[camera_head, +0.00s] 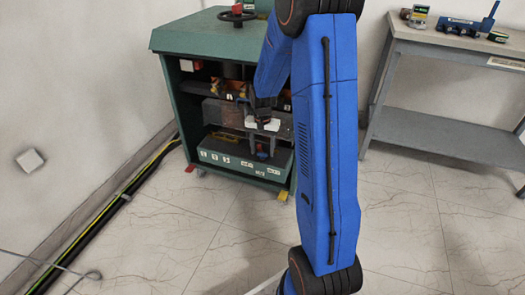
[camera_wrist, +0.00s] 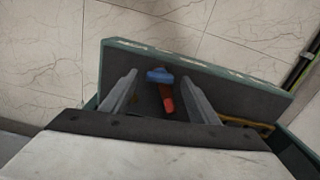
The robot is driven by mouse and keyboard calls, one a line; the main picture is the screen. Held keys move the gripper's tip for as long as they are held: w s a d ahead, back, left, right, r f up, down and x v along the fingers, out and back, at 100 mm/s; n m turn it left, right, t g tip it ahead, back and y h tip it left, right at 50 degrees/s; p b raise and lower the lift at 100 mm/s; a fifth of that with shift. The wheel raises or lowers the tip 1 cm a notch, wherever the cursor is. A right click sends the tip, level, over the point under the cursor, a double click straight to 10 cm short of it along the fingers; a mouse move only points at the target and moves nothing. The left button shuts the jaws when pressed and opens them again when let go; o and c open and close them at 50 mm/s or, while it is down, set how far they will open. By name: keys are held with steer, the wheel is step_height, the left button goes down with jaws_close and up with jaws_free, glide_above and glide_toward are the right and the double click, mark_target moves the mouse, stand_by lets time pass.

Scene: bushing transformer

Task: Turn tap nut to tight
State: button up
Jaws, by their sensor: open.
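A small tap with a blue handle (camera_wrist: 160,75) and a red part (camera_wrist: 166,98) shows between the two grey fingers of my gripper (camera_wrist: 158,82) in the wrist view. The fingers are open, one on each side of it, and no contact shows. I cannot tell which part is the nut or how tight it is. In the head view my gripper (camera_head: 262,122) is inside the front of the green cabinet (camera_head: 168,95), above its lower box (camera_head: 240,163). The tap is small and partly hidden there.
My blue arm covers the cabinet's right side in the head view. A grey workbench (camera_head: 440,40) with small items stands at the right. Cables (camera_head: 120,200) run along the left wall. Open floor lies in front.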

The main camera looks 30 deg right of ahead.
mark_target(262, 153)
steer(key=shift+f, duration=0.4)
steer(key=c, duration=1.1)
steer(key=shift+o, duration=0.3)
steer(key=shift+m, duration=0.8)
steer(key=o, duration=1)
steer(key=shift+o, duration=0.2)
steer(key=shift+r, duration=0.1)
step_height(262, 153, up, 17)
